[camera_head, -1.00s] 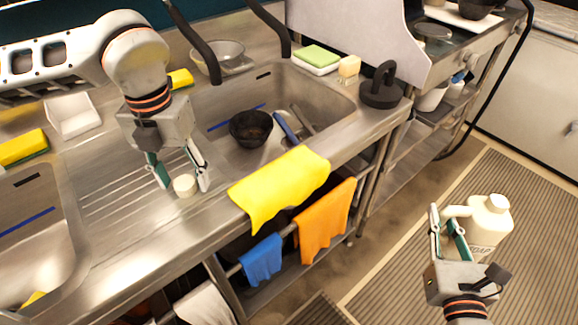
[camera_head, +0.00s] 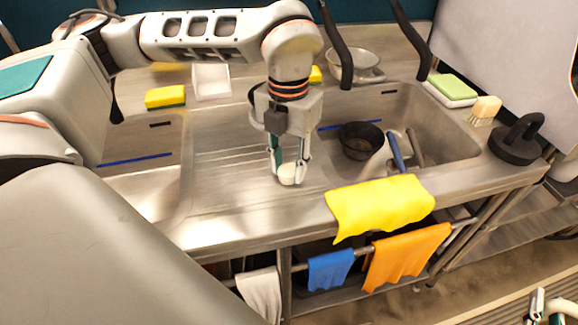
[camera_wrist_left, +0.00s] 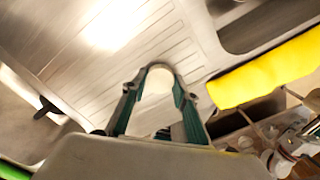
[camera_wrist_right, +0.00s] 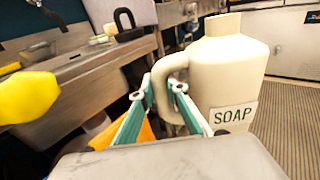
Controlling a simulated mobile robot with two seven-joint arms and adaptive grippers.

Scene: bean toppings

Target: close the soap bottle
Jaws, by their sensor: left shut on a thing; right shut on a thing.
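A small round cream cap (camera_head: 288,175) is between the fingertips of my left gripper (camera_head: 288,165), low over the ribbed drainboard. It also shows in the left wrist view (camera_wrist_left: 158,80), gripped by the green-lined fingers. The cream soap bottle (camera_wrist_right: 225,75) stands upright in the right wrist view, with its SOAP label facing me. My right gripper (camera_wrist_right: 163,88) is shut on the bottle's handle, left of the body. The inside of the bottle's neck is not visible. In the head view my right gripper (camera_head: 541,305) shows only at the bottom right edge.
The steel counter (camera_head: 225,238) holds a sink with a dark bowl (camera_head: 360,140) and a blue-handled brush (camera_head: 396,152). A yellow cloth (camera_head: 380,205) hangs over the front edge. A black plunger-like object (camera_head: 517,138) stands right. The ribbed drainboard is mostly clear.

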